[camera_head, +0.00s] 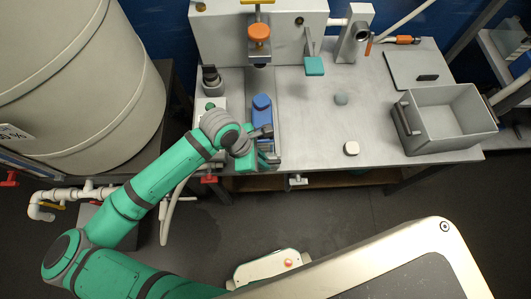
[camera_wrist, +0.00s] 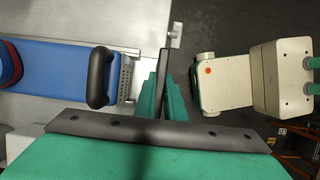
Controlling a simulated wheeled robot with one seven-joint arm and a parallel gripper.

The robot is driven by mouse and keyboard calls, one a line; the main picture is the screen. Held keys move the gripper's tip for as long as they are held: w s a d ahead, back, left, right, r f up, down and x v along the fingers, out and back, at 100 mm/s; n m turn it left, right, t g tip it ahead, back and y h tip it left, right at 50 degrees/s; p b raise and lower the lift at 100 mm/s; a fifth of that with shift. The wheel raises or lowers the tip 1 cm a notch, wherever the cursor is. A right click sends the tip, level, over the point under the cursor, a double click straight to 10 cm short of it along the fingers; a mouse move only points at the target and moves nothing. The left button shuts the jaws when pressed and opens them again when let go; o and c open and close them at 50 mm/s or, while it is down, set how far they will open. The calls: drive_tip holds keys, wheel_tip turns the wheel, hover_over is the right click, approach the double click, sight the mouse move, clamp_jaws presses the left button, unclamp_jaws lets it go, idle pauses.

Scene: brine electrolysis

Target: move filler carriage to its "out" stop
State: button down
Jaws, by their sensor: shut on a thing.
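The filler carriage, a blue block (camera_head: 262,112), lies along a narrow track at the left part of the bench. In the wrist view its blue top (camera_wrist: 60,72) fills the left, with a black loop handle (camera_wrist: 100,78) near its front end. My gripper (camera_head: 264,152) is at the bench's front edge, by the carriage's front end. How the bar joins the carriage is not clear.
A grey bin (camera_head: 450,125) stands at the bench's right. A grey housing (camera_head: 220,35) with an orange knob (camera_head: 259,33) stands behind. A large drum (camera_head: 75,80) is at left.

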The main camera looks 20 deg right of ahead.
drive_tip(key=shift+s+d, duration=0.25)
drive_tip(key=shift+s, duration=0.2)
drive_tip(key=shift+f, duration=0.1)
drive_tip(key=c, duration=1.8)
unclamp_jaws()
drive_tip(key=shift+s+d, duration=0.1)
drive_tip(key=shift+c, duration=0.2)
drive_tip(key=shift+w+a, duration=0.2)
drive_tip(key=shift+a, duration=0.05)
drive_tip(key=v, duration=1)
drive_tip(key=shift+r, duration=0.4)
